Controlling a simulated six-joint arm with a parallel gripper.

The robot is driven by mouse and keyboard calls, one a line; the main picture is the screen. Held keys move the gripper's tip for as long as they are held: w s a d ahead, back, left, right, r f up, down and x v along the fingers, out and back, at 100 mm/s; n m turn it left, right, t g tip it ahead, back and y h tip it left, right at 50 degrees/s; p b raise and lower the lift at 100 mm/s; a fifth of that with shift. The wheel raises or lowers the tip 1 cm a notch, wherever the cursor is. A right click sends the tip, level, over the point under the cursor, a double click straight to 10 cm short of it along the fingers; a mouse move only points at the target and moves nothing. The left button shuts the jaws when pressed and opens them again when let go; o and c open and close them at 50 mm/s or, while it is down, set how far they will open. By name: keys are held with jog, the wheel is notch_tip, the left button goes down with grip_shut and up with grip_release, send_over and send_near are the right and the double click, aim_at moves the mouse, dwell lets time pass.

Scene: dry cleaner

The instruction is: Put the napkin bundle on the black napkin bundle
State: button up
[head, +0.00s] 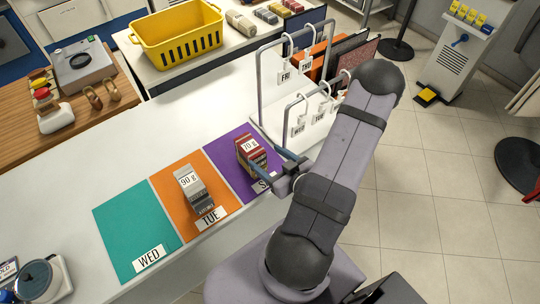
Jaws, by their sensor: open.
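A red bundle with a white "70 g" label (247,156) stands on the purple mat (228,165). A grey bundle with a white "90 g" label (188,183) stands on the orange mat (165,184), marked TUE; its lower end looks darker. I cannot tell for sure which one the task calls the napkin bundle or the black napkin bundle. My gripper (267,158) is open, its blue fingers pointing left at the red bundle. The near finger overlaps the bundle's right side in the picture; I cannot tell whether it touches. The gripper covers part of the purple mat and its label.
A teal mat (137,233) marked WED lies left of the orange one. A grey rack with day tags (298,130) stands behind my gripper. A yellow basket (178,42) and several small bundles (266,15) sit on the back table. The white counter behind the mats is clear.

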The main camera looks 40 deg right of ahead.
jog(key=shift+s+r, duration=0.15)
jog(key=shift+s, duration=0.2)
jog(key=shift+w+a+f+n+g, duration=0.1)
jog(key=shift+w+f+n+g, duration=0.3)
jog(key=shift+f+n+g, duration=0.35)
jog(key=s+a+r+g, duration=0.4)
jog(key=a+r+g, duration=0.1)
jog(key=a, duration=0.3)
jog(key=s+a+r+m+g, duration=0.1)
jog(key=s+a+r+g, duration=0.3)
jog(key=a+r+g, duration=0.2)
jog(key=shift+s+a+g, duration=0.35)
jog(key=shift+a+g, duration=0.1)
jog(key=shift+a, duration=0.8)
jog(key=shift+r+m, duration=0.1)
jog(key=shift+m, duration=0.15)
